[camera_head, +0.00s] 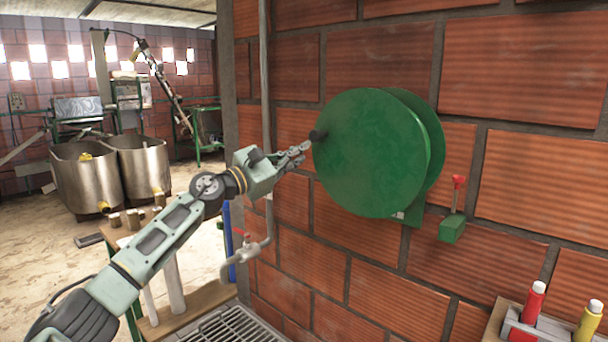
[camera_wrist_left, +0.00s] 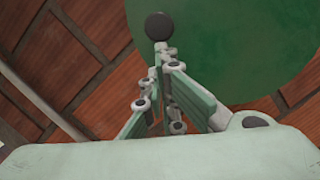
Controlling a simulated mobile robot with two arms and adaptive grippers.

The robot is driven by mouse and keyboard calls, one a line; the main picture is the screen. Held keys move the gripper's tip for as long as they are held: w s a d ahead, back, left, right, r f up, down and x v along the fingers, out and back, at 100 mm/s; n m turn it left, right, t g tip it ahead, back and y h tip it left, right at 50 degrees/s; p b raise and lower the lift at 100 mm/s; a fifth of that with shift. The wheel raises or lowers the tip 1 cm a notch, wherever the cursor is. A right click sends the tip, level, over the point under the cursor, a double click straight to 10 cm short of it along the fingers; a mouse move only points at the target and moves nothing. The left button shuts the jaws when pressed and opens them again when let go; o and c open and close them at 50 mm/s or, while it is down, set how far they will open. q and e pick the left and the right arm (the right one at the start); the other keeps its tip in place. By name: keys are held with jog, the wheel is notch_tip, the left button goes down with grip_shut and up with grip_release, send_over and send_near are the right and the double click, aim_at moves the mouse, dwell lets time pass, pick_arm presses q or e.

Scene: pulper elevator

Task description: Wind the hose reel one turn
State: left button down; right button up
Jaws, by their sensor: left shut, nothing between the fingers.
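The green hose reel (camera_head: 372,150) is mounted on the brick wall, with its round face towards me. Its black crank knob (camera_head: 317,135) sticks out at the left edge of the disc. My left gripper (camera_head: 305,147) is shut, with its fingertips right at the knob. In the left wrist view the shut left gripper (camera_wrist_left: 161,48) points at the dark knob (camera_wrist_left: 159,26), with the green reel disc (camera_wrist_left: 225,50) behind. The fingers are not around the knob; whether they touch it I cannot tell. My right gripper is not in view.
A green box with a red lever (camera_head: 452,228) is on the wall right of the reel. A pipe with a tap (camera_head: 246,250) runs below my left arm. Red and yellow bottles (camera_head: 534,302) stand lower right. Steel tanks (camera_head: 88,180) stand far left.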

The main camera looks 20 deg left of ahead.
pick_arm(q)
jog(key=s+d+r+m+g+p, duration=0.2)
jog(key=d+r+m, duration=0.5)
jog(key=r+m, duration=0.6)
jog(key=shift+s+d+r+m+g+p, duration=0.3)
jog(key=shift+m+g+p, duration=0.4)
jog(key=shift+p, duration=0.55)
jog(key=shift+s+f, duration=0.1)
jog(key=shift+s, duration=0.05)
